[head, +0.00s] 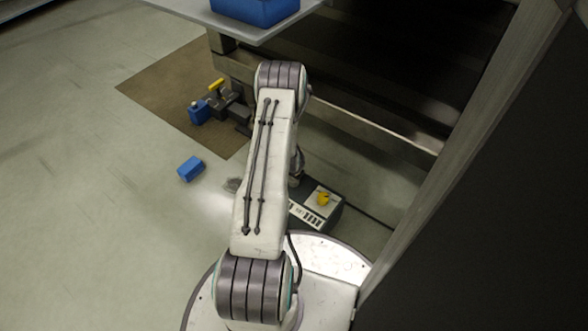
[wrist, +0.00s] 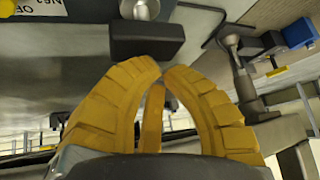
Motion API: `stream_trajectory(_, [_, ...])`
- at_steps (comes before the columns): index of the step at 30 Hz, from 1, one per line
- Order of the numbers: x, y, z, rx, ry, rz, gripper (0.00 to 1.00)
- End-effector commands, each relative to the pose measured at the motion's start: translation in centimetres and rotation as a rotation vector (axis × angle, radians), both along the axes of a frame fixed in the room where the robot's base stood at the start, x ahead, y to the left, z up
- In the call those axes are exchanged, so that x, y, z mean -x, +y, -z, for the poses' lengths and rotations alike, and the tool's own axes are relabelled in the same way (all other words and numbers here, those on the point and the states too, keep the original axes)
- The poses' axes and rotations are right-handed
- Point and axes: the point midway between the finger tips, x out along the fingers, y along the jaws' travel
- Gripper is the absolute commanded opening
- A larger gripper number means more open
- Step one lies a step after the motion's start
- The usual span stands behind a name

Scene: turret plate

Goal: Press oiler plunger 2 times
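No part is clearly marked as the oiler plunger. In the head view a dark box with a white label (head: 308,214) carries a yellow knob (head: 324,198), beside my arm. The wrist view shows, at the top, a dark labelled body (wrist: 85,12), part of a yellow knob (wrist: 7,8), a rounded silver knob (wrist: 140,8) and a black block (wrist: 147,40). My gripper (wrist: 161,70) has its yellow fingertips together just below the black block in the picture, with nothing seen between them. Contact cannot be told. My gripper is hidden behind my arm in the head view.
A blue block (head: 190,168) lies on the floor to the left. A blue-and-dark device with a yellow handle (head: 216,85) stands on a brown mat (head: 160,85). A blue bin (head: 255,10) sits on a shelf.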

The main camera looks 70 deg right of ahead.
Motion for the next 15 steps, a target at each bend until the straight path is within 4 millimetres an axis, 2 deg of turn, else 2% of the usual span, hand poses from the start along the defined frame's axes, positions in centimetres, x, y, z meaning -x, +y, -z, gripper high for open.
stream_trajectory(15, [0.0,-0.01,0.51,0.0,0.0,0.0,0.0])
